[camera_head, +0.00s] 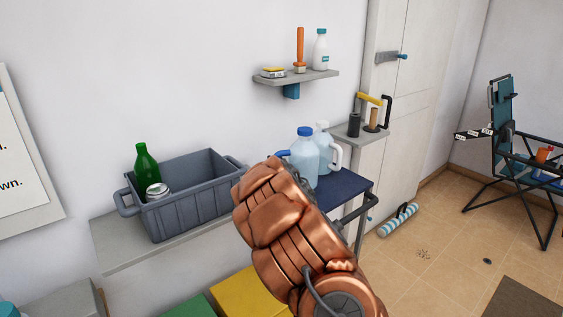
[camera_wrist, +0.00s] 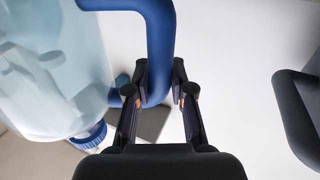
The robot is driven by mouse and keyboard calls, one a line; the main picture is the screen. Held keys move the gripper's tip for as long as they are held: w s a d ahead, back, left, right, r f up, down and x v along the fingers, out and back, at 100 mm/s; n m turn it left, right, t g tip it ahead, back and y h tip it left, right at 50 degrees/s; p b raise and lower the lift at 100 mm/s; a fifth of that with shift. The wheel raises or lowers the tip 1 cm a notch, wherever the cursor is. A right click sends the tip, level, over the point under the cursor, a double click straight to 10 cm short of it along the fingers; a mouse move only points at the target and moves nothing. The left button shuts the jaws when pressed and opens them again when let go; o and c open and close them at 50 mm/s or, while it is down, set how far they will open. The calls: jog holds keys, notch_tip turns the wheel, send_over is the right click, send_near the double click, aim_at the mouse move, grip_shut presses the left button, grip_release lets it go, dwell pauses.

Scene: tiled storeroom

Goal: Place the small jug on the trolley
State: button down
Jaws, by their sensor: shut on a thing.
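A pale blue jug (camera_head: 303,160) with a blue cap and a blue handle shows in the head view at the blue trolley (camera_head: 343,187), partly behind my arm. In the wrist view my gripper (camera_wrist: 159,88) is shut on the jug's blue handle (camera_wrist: 158,45). The translucent jug body (camera_wrist: 45,70) fills the left side there, with a blue cap (camera_wrist: 88,136) low down. My gripper is hidden behind my copper arm in the head view. I cannot tell whether the jug's base touches the trolley top.
A second clear jug with a white handle (camera_head: 337,156) stands close behind. A grey crate (camera_head: 190,207) with a green bottle (camera_head: 146,165) and a can sits left on a ledge. A wall shelf (camera_head: 310,77) hangs above. A striped roll (camera_head: 398,220) lies on the floor at right.

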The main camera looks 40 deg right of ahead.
jog(key=shift+f+p, duration=0.3)
jog(key=shift+f, duration=1.35)
jog(key=c, duration=1)
grip_release()
jog(key=shift+f, duration=0.1)
jog(key=shift+b+v, duration=2)
jog(key=shift+v, duration=4)
jog(key=shift+a, duration=0.1)
